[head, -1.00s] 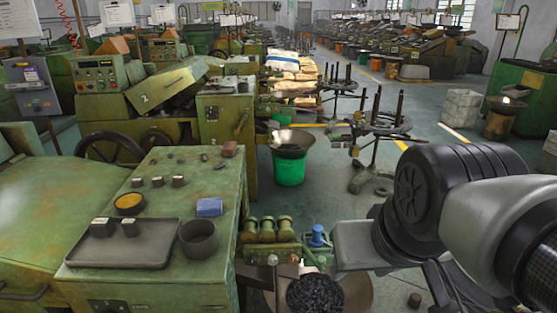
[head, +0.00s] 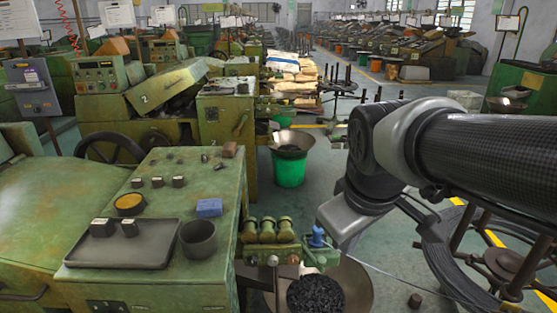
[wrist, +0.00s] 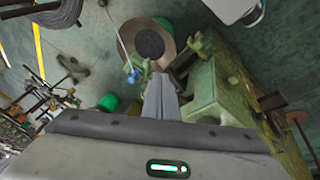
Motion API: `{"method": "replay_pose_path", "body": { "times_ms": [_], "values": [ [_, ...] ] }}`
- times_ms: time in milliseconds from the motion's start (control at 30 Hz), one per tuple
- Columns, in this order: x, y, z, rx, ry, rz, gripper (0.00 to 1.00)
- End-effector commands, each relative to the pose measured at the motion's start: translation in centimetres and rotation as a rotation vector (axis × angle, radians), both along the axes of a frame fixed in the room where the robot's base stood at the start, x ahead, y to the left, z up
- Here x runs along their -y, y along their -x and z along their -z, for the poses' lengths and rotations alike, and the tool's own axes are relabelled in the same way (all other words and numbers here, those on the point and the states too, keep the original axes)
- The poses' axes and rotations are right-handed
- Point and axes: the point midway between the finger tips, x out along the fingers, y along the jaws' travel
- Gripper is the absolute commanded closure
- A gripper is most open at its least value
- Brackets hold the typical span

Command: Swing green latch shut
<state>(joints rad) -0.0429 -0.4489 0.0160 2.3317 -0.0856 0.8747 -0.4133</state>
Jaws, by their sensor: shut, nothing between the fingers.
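My gripper (wrist: 160,85) shows in the wrist view with its two grey fingers pressed together and nothing between them. Its tips point toward the green fittings at the end of the near green machine (head: 215,190). In the head view my arm comes in from the right; I cannot make out the fingers there. No part can be told for certain as the green latch. A green fitting with several rollers (head: 267,231) and a blue-topped part (head: 318,236) sit at the machine's end. The blue part also shows in the wrist view (wrist: 134,76), left of and beyond the fingertips.
A wide pan with dark pieces (head: 350,285) lies below the fitting. A grey tray (head: 125,255), a dark cup (head: 198,240) and a blue block (head: 209,207) rest on the machine top. A green bucket (head: 288,172) stands behind. A wire coil (head: 450,250) is at right.

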Motion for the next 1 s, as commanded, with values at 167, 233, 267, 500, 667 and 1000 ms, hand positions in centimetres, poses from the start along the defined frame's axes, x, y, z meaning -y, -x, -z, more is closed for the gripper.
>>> {"method": "replay_pose_path", "body": {
  "times_ms": [167,233,267,500,667,1000],
  "values": [
    [-0.9,-5.6,2.8,-0.11,0.179,-0.378,1.0],
    [-1.4,-7.8,4.3,-0.151,0.24,-0.53,1.0],
    [-1.6,-8.7,4.9,-0.167,0.266,-0.596,1.0],
    [-3.8,-14.9,11.8,-0.3,0.431,-1.117,1.0],
    [-5.1,-17.4,16.0,-0.361,0.495,-1.383,1.0],
    [-5.9,-18.9,19.0,-0.398,0.533,-1.572,1.0]
  ]
}}
